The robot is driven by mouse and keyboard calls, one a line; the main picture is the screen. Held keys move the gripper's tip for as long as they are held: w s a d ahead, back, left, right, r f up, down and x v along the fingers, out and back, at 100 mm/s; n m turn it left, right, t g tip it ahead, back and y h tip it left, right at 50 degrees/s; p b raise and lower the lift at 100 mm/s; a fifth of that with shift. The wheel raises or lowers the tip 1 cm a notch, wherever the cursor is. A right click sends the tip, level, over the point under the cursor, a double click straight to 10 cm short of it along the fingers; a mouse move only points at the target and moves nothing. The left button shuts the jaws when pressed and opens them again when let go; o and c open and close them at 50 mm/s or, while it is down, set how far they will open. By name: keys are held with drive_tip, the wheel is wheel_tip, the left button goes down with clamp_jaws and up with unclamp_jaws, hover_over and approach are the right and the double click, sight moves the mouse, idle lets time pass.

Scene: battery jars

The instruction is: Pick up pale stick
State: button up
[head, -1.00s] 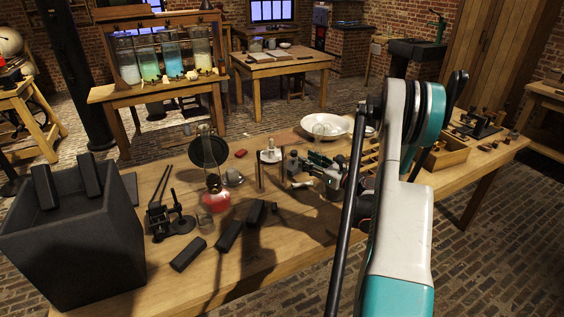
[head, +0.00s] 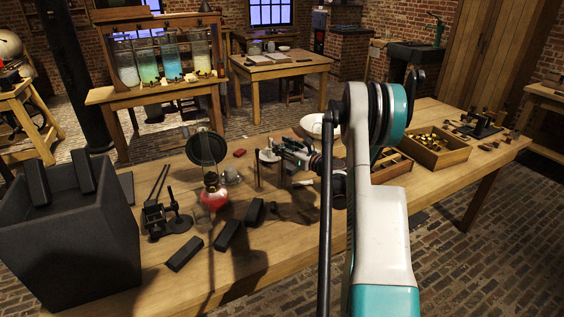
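A small pale stick (head: 303,183) appears to lie on the wooden workbench (head: 300,243), just left of my arm and in front of a dark metal instrument (head: 292,151). It is small in the head view, so its exact shape is hard to tell. The dark wrist end of my arm shows above and right of the stick, close to the instrument. My gripper's fingers cannot be told apart from the dark parts there. I cannot see whether they touch anything.
A large dark box (head: 68,235) stands at the bench's left end. A red-filled flask (head: 214,196), a dark stand (head: 154,218) and black blocks (head: 229,236) crowd the middle. A wooden tray (head: 440,155) with small parts lies right. The front right bench edge is clear.

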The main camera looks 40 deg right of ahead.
drive_tip(key=shift+w, duration=0.35)
clamp_jaws()
drive_tip(key=shift+r, duration=0.1)
